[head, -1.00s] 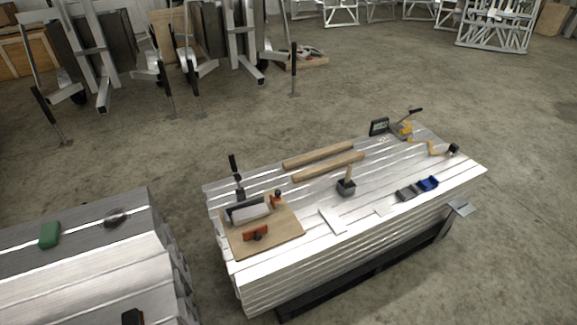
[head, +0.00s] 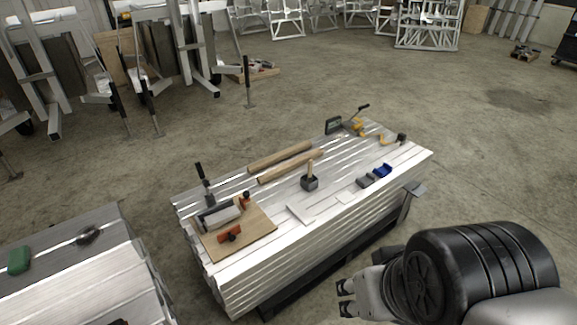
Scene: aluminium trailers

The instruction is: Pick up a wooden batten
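Two light wooden battens lie side by side on a stack of aluminium profiles (head: 330,222). The far batten (head: 280,157) and the near batten (head: 291,167) run roughly parallel along the back half of the stack, with a small gap between them. My gripper (head: 343,297) is at the lower right in the head view, in front of the stack and apart from both battens. Its small dark fingertips show with a gap between them, and nothing is seen in them.
A wooden board (head: 262,232) with tools lies at the left end. Blue and grey blocks (head: 382,170) and yellow tools (head: 357,124) lie to the right. Another metal stack (head: 60,270) stands at left.

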